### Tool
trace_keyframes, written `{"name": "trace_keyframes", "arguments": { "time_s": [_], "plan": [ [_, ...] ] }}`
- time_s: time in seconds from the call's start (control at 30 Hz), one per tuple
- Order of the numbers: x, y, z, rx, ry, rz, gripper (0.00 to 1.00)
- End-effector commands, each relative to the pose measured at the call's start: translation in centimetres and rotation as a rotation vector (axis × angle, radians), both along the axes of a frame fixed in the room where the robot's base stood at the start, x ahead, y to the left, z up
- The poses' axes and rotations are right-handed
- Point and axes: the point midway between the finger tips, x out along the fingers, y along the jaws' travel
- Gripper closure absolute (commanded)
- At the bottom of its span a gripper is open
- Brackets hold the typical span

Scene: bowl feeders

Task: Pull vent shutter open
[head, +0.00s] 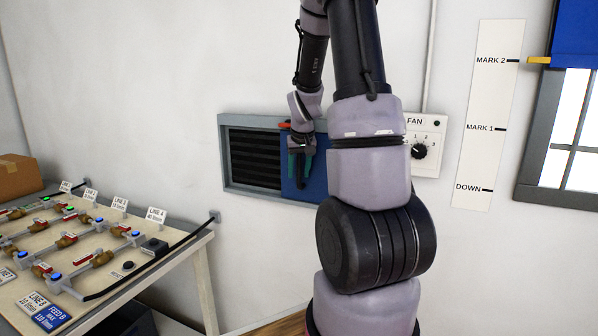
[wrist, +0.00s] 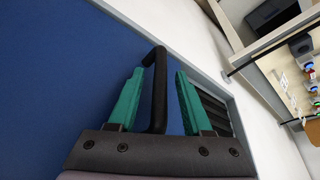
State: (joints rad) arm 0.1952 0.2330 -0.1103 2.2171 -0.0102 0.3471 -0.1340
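The vent (head: 223,152) is set in the far wall in a grey frame, with dark louvres (head: 255,158) showing on its left side. A blue shutter panel (head: 318,181) covers the right part, partly hidden by my arm. In the wrist view, the blue shutter (wrist: 60,80) fills the left and a black bar handle (wrist: 160,95) stands on it. My gripper (wrist: 158,80) has its two green fingers apart, one on each side of the handle, with gaps visible. In the head view, my gripper (head: 300,165) is in front of the shutter's left edge.
A fan dial panel (head: 425,145) is on the wall right of the vent. A bench (head: 190,250) with pipes and valves stands at the left. A marked strip (head: 488,110) and a window with a blue blind (head: 577,35) are at the right.

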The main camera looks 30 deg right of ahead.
Motion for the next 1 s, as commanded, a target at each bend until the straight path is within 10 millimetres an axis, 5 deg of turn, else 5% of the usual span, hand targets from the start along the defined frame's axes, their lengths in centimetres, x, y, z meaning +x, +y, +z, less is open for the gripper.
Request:
{"name": "trace_keyframes", "arguments": {
  "time_s": [0.27, 0.7, 1.0],
  "plan": [
    [-0.4, 0.1, 1.2, -0.001, -0.003, 0.001, 0.50],
    [-3.3, 1.0, 8.7, 0.000, -0.004, 0.000, 0.50],
    [-4.0, 1.2, 10.0, 0.000, 0.000, 0.000, 0.50]
  ]
}}
